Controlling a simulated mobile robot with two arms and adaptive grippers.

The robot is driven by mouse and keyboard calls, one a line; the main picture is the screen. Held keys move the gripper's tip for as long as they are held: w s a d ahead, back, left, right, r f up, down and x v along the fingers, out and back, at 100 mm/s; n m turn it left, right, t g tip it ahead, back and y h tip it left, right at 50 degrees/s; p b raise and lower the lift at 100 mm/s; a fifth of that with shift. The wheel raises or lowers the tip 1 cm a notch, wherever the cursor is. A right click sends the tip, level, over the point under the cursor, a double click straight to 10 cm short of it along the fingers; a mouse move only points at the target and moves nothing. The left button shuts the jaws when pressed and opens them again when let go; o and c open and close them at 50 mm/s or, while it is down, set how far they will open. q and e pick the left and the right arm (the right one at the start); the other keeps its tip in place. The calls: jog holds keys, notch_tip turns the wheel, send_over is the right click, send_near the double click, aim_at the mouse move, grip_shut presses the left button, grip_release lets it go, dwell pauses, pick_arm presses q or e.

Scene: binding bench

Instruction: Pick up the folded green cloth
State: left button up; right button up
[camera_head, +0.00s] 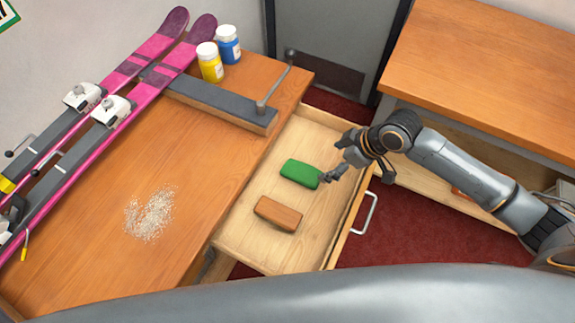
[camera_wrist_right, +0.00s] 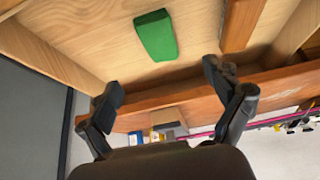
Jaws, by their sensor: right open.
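The folded green cloth (camera_head: 300,173) lies in the open wooden drawer (camera_head: 250,243), looking like a rounded green block. My right gripper (camera_head: 327,177) is just to the right of the cloth, at its right end in the head view. I cannot tell whether it touches the cloth there. In the right wrist view the cloth (camera_wrist_right: 155,36) lies beyond the two spread fingers (camera_wrist_right: 165,88), with nothing between them. My left gripper is not in view.
A brown block (camera_head: 278,214) lies in the drawer near the cloth. The drawer front has a metal handle (camera_head: 366,214). The bench (camera_head: 95,250) carries pink skis (camera_head: 148,92), pale shavings (camera_head: 150,214), a yellow jar (camera_head: 210,64) and a blue jar (camera_head: 228,46). Another wooden-topped cabinet (camera_head: 480,60) stands at right.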

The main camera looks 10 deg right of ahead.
send_near(304, 172)
jog(key=x, duration=0.3)
jog(key=shift+d+f, duration=0.1)
jog(key=shift+d, duration=0.1)
jog(key=shift+w+a+f, duration=0.15)
jog(key=shift+a+f, duration=0.15)
jog(key=shift+f, duration=0.15)
jog(key=x, duration=0.5)
jog(key=shift+a+r+p, duration=0.1)
jog(key=shift+p, duration=0.25)
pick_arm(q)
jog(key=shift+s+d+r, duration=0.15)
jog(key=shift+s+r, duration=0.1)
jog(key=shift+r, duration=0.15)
pick_arm(e)
jog(key=c, duration=1.1)
